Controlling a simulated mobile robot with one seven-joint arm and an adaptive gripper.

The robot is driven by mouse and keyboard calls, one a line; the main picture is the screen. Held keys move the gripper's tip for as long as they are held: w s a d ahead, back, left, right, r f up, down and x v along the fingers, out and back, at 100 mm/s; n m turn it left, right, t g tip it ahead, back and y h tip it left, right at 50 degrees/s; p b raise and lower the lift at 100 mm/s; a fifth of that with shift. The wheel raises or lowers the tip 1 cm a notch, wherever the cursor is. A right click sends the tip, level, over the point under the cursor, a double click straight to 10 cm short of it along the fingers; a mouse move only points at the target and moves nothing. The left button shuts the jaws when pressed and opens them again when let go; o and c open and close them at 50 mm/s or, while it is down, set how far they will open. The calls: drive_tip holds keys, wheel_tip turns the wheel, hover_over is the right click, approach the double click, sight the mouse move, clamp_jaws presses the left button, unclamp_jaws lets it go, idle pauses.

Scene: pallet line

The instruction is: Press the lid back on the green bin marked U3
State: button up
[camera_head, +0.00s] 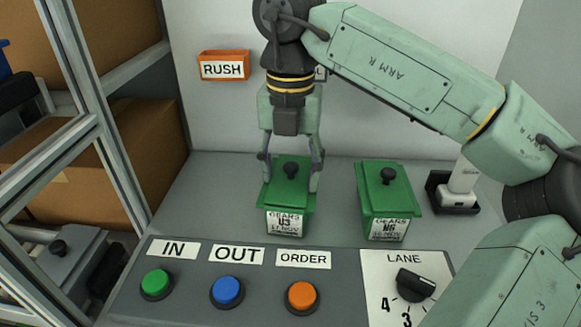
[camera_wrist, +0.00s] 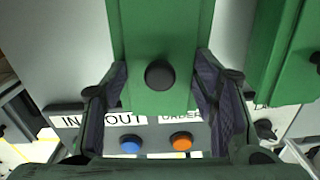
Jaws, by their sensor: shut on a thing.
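The green bin marked U3 (camera_head: 285,222) stands on the grey bench in the head view, with its white GEARS label facing front. Its green lid (camera_head: 291,192) has a black knob and lies over the bin's top. Whether it sits fully down I cannot tell. My gripper (camera_head: 291,170) points down from above, with one finger on each side of the lid, shut on it. In the wrist view, my gripper (camera_wrist: 160,64) has its dark finger pads along both sides of the green lid (camera_wrist: 160,100), with the knob between them. The bin's body is mostly hidden there.
A second green lidded bin (camera_head: 388,205) stands close on the right. A panel in front holds green, blue and orange buttons (camera_head: 302,297) and a LANE knob (camera_head: 415,285). Shelving with boxes (camera_head: 140,150) is left.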

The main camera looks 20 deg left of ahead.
idle(0.4)
drive_tip(key=o, duration=1)
drive_tip(key=o, duration=0.5)
drive_tip(key=shift+c, duration=0.2)
drive_tip(key=shift+r+p, duration=2.6)
drive_tip(key=shift+r, duration=0.85)
drive_tip(key=shift+c, duration=0.2)
